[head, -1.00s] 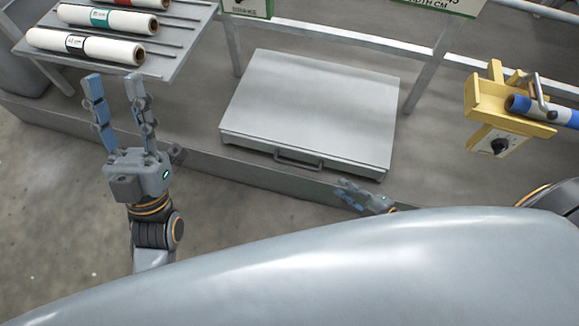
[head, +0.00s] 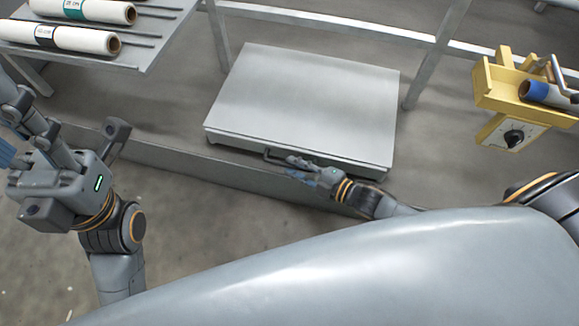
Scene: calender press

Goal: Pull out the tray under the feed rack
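The tray (head: 305,95) is a wide, flat grey box on the floor platform below the rack's legs. Its front face has a bar handle (head: 268,156), of which only the left end shows clearly. My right gripper (head: 292,168) is at this handle and hides its right part. Its fingers are small and foreshortened, so I cannot tell whether they are around the bar or only beside it, or how far apart they are. My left gripper (head: 20,150) is at the left edge, away from the tray, partly cut off, with its fingers apart and nothing seen between them.
A rack shelf (head: 160,45) with white rolls (head: 60,38) is at the upper left. A grey post (head: 440,50) stands right of the tray. A yellow bracket with a dial (head: 510,90) is at the right. Bare floor (head: 190,240) lies in front of the platform.

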